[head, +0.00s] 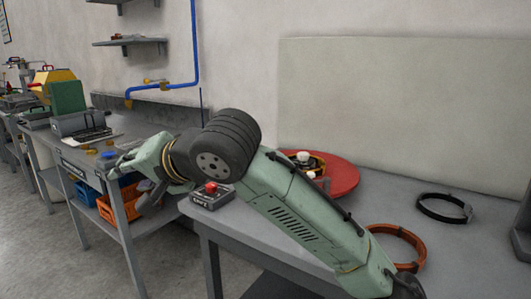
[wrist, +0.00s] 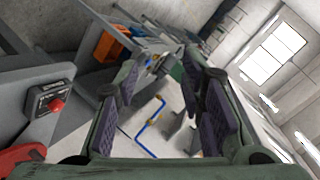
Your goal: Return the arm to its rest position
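My arm stretches from the lower right of the head view up and left over the near grey table. Its dark ribbed joint is near the middle, and its far end points left toward the other workbench. In the wrist view, my gripper (wrist: 165,95) has its two purple-padded fingers spread wide apart.
The near table (head: 410,190) holds a red disc (head: 343,178), an orange-brown ring (head: 397,232), a black ring (head: 445,208) and a red-button box (head: 212,196). A workbench (head: 135,128) with orange and blue bins (head: 120,200) stands left. A blue pipe (head: 194,45) runs down the wall.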

